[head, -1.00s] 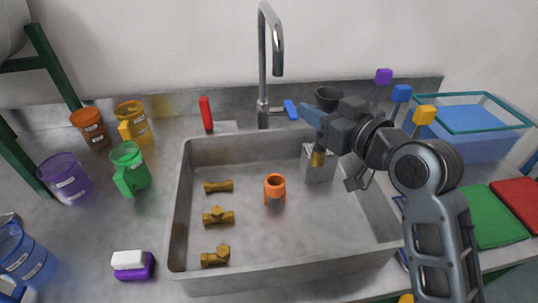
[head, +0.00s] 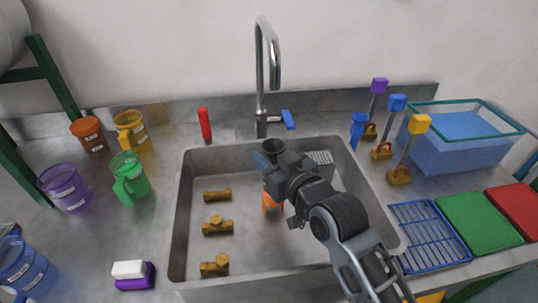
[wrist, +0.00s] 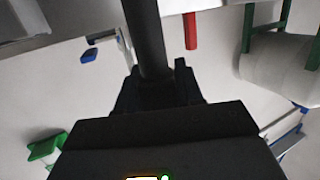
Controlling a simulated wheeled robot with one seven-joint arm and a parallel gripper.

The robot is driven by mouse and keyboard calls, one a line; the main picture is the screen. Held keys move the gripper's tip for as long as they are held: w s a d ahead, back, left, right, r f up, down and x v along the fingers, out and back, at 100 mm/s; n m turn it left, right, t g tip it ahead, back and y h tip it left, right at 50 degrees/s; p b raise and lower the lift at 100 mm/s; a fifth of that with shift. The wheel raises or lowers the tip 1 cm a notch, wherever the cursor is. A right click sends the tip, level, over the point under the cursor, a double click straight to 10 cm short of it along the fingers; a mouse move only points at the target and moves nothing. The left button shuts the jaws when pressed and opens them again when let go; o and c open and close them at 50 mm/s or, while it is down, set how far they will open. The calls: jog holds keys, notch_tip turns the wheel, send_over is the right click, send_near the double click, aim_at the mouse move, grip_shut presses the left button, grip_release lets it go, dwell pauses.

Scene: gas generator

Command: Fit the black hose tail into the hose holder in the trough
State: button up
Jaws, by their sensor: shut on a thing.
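The black hose tail (head: 274,146) shows its dark flared top above my gripper in the head view. My gripper (head: 268,166) is shut on it over the middle of the trough (head: 178,225). In the wrist view the hose tail is a dark cylinder (wrist: 147,40) between the fingers. An orange piece, likely the hose holder (head: 268,203), stands in the trough just below my gripper, partly hidden by it. The lower end of the hose tail is hidden, so I cannot tell whether it touches the holder.
Several brass fittings (head: 217,226) lie at the trough's left. The faucet (head: 262,70) rises behind. A grey ribbed block (head: 319,157) is partly hidden at the trough's back right.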

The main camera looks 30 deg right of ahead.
jog(key=shift+f, duration=0.1)
jog(key=o, duration=1.1)
jog(key=s+r+b, duration=0.1)
jog(key=s, duration=0.6)
jog(key=shift+s+d+r, duration=0.2)
jog(key=shift+d, duration=0.15)
jog(key=shift+r, duration=0.1)
